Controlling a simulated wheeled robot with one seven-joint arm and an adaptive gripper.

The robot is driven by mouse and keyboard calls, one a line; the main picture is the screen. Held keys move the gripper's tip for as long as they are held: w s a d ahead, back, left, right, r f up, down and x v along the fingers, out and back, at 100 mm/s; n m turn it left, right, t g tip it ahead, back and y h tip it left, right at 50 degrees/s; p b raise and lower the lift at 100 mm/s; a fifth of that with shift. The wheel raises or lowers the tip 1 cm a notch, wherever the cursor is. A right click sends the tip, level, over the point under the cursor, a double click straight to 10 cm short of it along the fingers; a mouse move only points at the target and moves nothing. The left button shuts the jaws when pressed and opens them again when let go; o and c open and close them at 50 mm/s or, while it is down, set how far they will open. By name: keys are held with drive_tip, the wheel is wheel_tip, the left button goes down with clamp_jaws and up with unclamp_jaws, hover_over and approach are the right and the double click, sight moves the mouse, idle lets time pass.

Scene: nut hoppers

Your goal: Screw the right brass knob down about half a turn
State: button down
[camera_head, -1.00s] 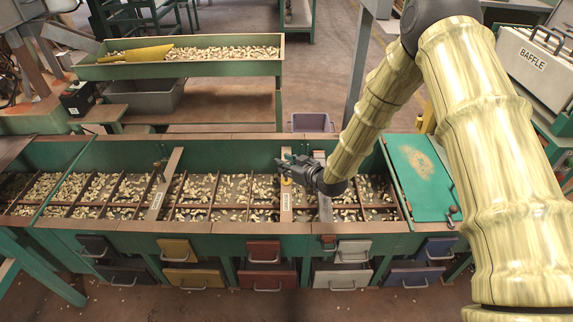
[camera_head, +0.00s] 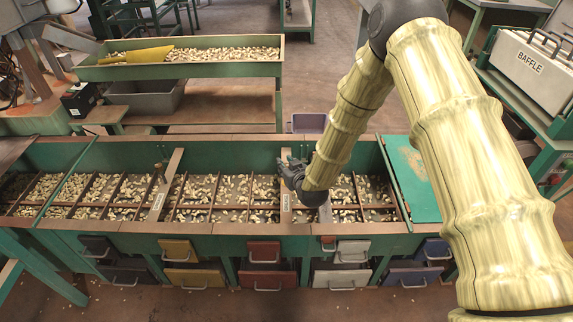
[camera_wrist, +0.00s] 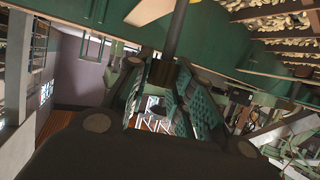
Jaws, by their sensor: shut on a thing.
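My gripper (camera_head: 291,170) is at the upper part of the right labelled bar (camera_head: 286,203), over the long green hopper. In the wrist view its teal-padded fingers (camera_wrist: 162,92) close around a dark, brownish knob (camera_wrist: 166,74) on a thin upright post (camera_wrist: 178,32). I take this as the right brass knob. It is in shadow there, and in the head view my gripper hides it. The left brass knob (camera_head: 160,171) stands free on the left labelled bar (camera_head: 164,187).
Nuts lie in the hopper's divided compartments (camera_head: 225,190). Its green back wall (camera_head: 225,155) rises behind my gripper. A teal lid (camera_head: 412,180) lies at the right end. Coloured drawers (camera_head: 264,252) line the front. A nut trough (camera_head: 180,70) stands behind.

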drive_tip(key=shift+m+h, duration=0.5)
drive_tip(key=shift+t, duration=0.3)
drive_tip(key=c, duration=1.2)
unclamp_jaws()
drive_tip(key=shift+s, duration=0.15)
drive_tip(key=v, duration=1.1)
drive_tip(key=shift+s+r, duration=0.3)
